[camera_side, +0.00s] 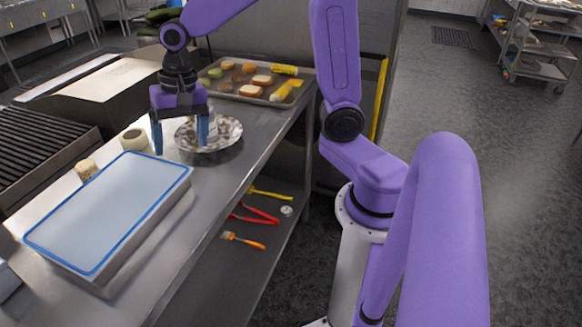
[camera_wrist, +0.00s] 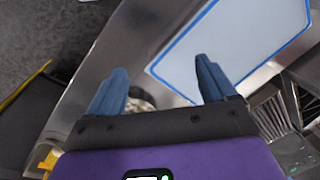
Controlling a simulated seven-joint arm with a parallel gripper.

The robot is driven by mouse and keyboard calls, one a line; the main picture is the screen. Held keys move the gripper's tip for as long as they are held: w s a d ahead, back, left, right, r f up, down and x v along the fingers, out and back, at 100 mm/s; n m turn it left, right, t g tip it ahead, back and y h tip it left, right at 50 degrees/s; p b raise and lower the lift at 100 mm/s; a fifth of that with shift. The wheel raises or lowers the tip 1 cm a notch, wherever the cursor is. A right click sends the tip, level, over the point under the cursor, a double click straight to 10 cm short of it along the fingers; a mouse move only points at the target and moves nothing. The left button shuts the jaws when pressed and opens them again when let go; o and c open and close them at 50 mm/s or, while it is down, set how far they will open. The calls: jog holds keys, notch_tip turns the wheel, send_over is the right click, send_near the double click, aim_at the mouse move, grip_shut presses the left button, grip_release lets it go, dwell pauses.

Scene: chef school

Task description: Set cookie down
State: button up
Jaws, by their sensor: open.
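My gripper (camera_side: 180,138) is open above the counter, its two blue fingers pointing down on either side of the near-left edge of a shiny silver plate (camera_side: 226,137). I see nothing held between the fingers. In the wrist view the gripper (camera_wrist: 160,68) is also open and empty, with a small part of the plate (camera_wrist: 142,92) showing between the fingers near their base. I cannot pick out a cookie for certain.
A blue-edged white board or lidded container (camera_side: 110,215) fills the counter's near part. A tan cork-like piece (camera_side: 86,169) and a pale round jar or roll (camera_side: 133,140) stand beside it. A dark ribbed grill (camera_side: 40,150) is at left. Tongs (camera_side: 258,214) lie on the lower shelf.

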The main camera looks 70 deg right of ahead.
jog(key=s+f+n, duration=0.1)
jog(key=s+n, duration=0.9)
jog(key=s, duration=0.1)
jog(key=s+d+f+n+g+h, duration=0.1)
jog(key=s+n, duration=0.8)
jog(key=s, duration=0.3)
jog(key=shift+d+f+n, duration=0.25)
jog(key=shift+f+n, duration=0.1)
jog(key=shift+n, duration=0.05)
